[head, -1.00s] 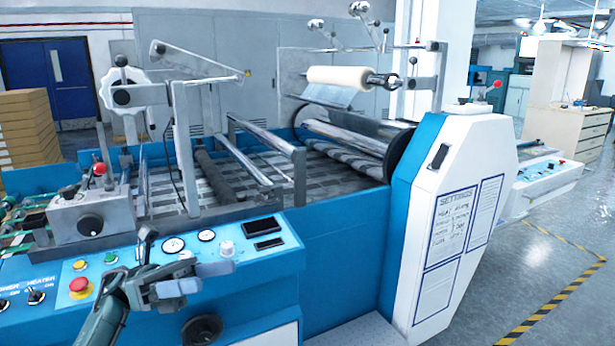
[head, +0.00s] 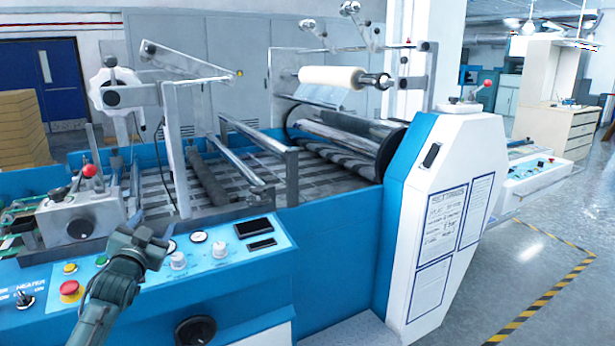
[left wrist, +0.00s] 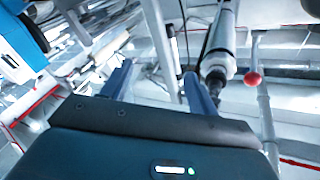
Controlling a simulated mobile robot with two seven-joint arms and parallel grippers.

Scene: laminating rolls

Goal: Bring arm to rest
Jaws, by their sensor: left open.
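My left arm reaches in from the bottom left of the head view, and its wrist end (head: 137,248) stands in front of the control panel (head: 215,262) of the blue and white laminating machine (head: 335,245). The fingers cannot be made out in that view. In the left wrist view my left gripper (left wrist: 158,82) is open, with its two fingers apart and nothing between them that I can see held. A film roll (head: 343,78) sits on the upper bar of the machine. My right gripper is not in view.
A red-knobbed lever unit (head: 82,215) stands just left of my left wrist. A metal frame (head: 232,150) rises above the machine bed. Brown boxes (head: 22,128) are stacked at the far left. Open floor (head: 540,265) with striped tape lies on the right.

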